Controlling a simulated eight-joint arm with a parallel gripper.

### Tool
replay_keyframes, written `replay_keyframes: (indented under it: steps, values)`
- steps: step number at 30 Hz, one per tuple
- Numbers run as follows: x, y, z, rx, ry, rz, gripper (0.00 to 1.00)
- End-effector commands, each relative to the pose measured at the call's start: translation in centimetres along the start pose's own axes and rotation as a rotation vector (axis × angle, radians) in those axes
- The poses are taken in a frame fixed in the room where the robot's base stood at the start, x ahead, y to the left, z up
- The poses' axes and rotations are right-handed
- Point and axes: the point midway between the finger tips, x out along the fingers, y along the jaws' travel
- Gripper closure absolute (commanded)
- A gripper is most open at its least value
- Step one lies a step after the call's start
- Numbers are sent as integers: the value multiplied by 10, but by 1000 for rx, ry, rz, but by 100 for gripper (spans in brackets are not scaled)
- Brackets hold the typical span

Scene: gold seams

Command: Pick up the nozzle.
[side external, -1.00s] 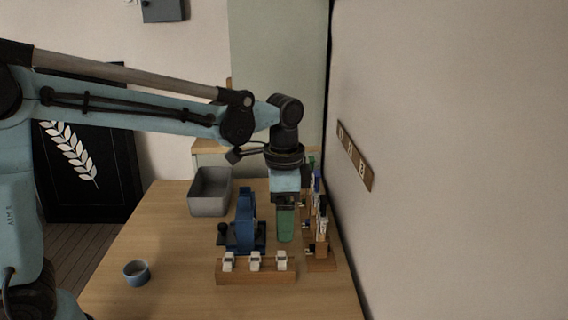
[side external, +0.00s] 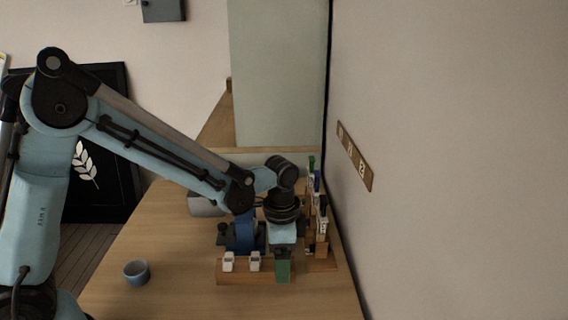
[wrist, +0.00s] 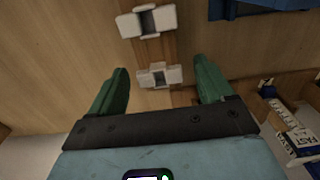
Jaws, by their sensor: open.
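Small white pieces, which seem to be the nozzles, sit in a row on a low wooden rack (side external: 240,277). Two show in the side view, a left one (side external: 228,261) and a middle one (side external: 255,261); the right end is hidden behind my gripper (side external: 283,278). In the wrist view my gripper (wrist: 161,68) is open, its green fingers on either side of one white nozzle (wrist: 160,76) with a gap at each side. Another white nozzle (wrist: 147,21) lies beyond the fingertips.
A blue device (side external: 242,236) stands just behind the rack. A wooden stand (side external: 320,265) with upright coloured tubes is close at the right, near the wall. A grey bin (side external: 203,206) is behind, partly hidden. A small blue bowl (side external: 137,272) stands at left on clear table.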

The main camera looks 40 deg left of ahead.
Motion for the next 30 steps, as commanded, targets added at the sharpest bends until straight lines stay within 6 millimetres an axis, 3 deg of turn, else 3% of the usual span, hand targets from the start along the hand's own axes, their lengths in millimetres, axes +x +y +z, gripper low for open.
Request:
replay_keyframes:
  steps: [11,22,30]
  values:
    - [9,0,0,0,0,-1,21]
    - [8,0,0,0,0,-1,77]
    - [8,0,0,0,0,-1,78]
